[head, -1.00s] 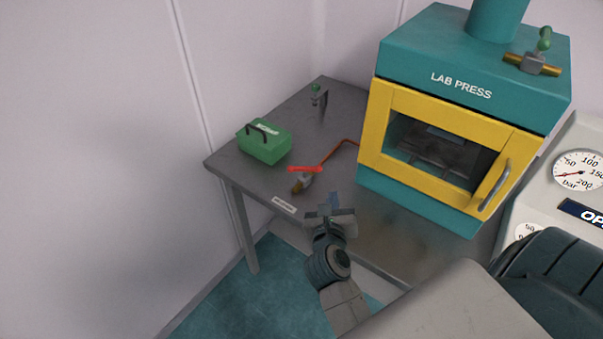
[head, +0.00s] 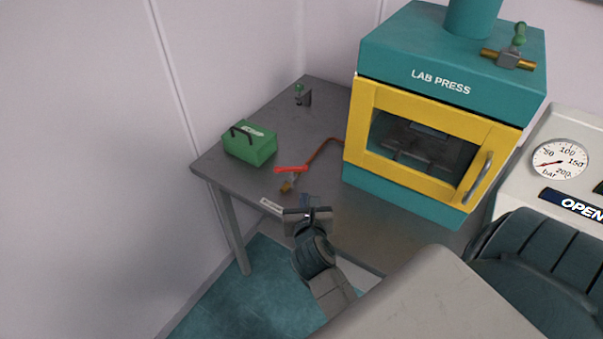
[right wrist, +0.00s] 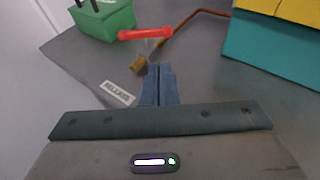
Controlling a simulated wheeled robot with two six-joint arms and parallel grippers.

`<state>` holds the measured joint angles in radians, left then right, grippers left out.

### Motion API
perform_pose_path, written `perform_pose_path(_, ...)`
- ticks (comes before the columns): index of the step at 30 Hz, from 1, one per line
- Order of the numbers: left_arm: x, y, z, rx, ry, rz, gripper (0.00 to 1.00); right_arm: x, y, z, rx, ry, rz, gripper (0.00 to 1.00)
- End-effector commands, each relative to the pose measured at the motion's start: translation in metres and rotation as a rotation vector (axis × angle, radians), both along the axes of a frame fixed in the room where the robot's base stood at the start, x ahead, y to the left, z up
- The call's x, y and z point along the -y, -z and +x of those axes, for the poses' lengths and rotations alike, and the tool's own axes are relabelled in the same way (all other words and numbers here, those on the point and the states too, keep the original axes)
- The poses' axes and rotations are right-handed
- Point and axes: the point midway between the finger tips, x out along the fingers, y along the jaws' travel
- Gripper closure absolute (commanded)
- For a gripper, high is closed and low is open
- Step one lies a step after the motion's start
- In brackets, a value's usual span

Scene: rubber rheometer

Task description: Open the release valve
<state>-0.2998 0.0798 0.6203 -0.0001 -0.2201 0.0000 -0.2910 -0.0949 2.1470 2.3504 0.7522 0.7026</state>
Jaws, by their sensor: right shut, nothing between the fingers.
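The release valve has a red lever handle (head: 291,169) over a brass fitting (head: 287,186). A copper pipe (head: 322,148) runs from it toward the press. In the right wrist view the red handle (right wrist: 146,34) lies crosswise, just beyond my fingertips, with the brass end (right wrist: 138,66) below it. A white label (right wrist: 117,93) reading "RELEASE" lies on the table nearby. My right gripper (head: 307,201) is shut and empty at the table's front edge, in front of the valve. Its closed fingers (right wrist: 159,72) point toward the valve and appear apart from the handle. My left gripper is not in view.
A green box (head: 250,144) with a dark handle stands left of the valve. The lab press (head: 440,90), teal with a yellow door, stands to the right. A small green-topped fitting (head: 302,95) is at the back. A gauge panel (head: 561,160) is at far right.

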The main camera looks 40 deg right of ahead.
Motion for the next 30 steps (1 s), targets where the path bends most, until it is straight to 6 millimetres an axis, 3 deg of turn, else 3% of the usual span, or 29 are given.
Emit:
perform_pose_path(6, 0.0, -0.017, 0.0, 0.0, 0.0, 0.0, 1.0, 0.025, 0.01, 0.042, -0.002, -0.001, -0.007, 1.0)
perform_pose_path(15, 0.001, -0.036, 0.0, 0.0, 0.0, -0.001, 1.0, 0.049, 0.018, 0.084, -0.001, -0.001, -0.002, 1.0)
perform_pose_path(30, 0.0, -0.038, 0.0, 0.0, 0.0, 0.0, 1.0, 0.055, 0.022, 0.094, -0.001, 0.0, 0.0, 1.0)
